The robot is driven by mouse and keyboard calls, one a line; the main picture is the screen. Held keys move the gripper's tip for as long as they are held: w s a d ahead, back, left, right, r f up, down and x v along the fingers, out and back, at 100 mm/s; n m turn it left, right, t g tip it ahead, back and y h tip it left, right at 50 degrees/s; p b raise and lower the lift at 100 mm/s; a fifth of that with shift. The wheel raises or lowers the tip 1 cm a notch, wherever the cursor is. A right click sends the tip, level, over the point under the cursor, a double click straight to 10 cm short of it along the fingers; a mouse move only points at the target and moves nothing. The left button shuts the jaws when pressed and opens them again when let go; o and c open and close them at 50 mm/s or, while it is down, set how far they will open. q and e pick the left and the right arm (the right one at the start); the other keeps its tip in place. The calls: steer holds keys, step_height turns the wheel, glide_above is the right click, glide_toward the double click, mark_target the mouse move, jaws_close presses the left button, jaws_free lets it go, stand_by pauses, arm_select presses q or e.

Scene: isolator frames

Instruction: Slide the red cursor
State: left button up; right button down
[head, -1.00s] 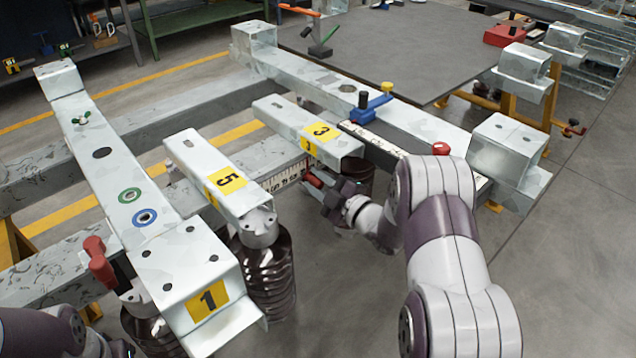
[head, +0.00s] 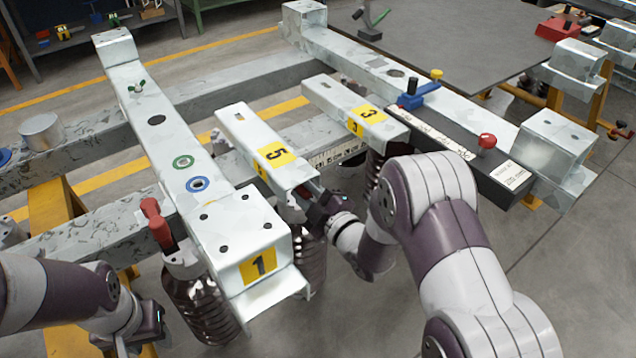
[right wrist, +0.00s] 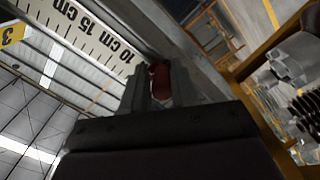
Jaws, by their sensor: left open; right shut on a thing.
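The red cursor (right wrist: 160,82) shows between my right gripper's fingers in the right wrist view, beside the ruler scale (right wrist: 85,30), near the 10 cm mark. My right gripper (right wrist: 160,88) is shut on it. In the head view my right gripper (head: 313,192) is at the near end of the block marked 5 (head: 265,145), and the cursor is mostly hidden there. The ruler scale (head: 338,154) runs along the beam between the blocks marked 5 and 3. My left gripper (head: 148,330) is open, low at the left, below the red-handled clamp (head: 157,222).
The block marked 3 (head: 355,108) lies right of block 5. The block marked 1 (head: 245,245) is at the near left. A dark bar with a red knob (head: 487,141) lies at the right. Open floor (head: 330,325) lies in front.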

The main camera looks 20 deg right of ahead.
steer(key=c, duration=1.2)
jaws_free()
steer(key=shift+s+f, duration=0.15)
steer(key=shift+f, duration=0.2)
steer(key=shift+o, duration=1.1)
steer(key=shift+r, duration=0.15)
steer(key=shift+d, duration=0.1)
steer(key=shift+s+d+r, duration=0.1)
steer(key=shift+s, duration=0.05)
steer(key=p+v, duration=0.3)
steer(key=v, duration=0.9)
steer(key=shift+s, duration=0.1)
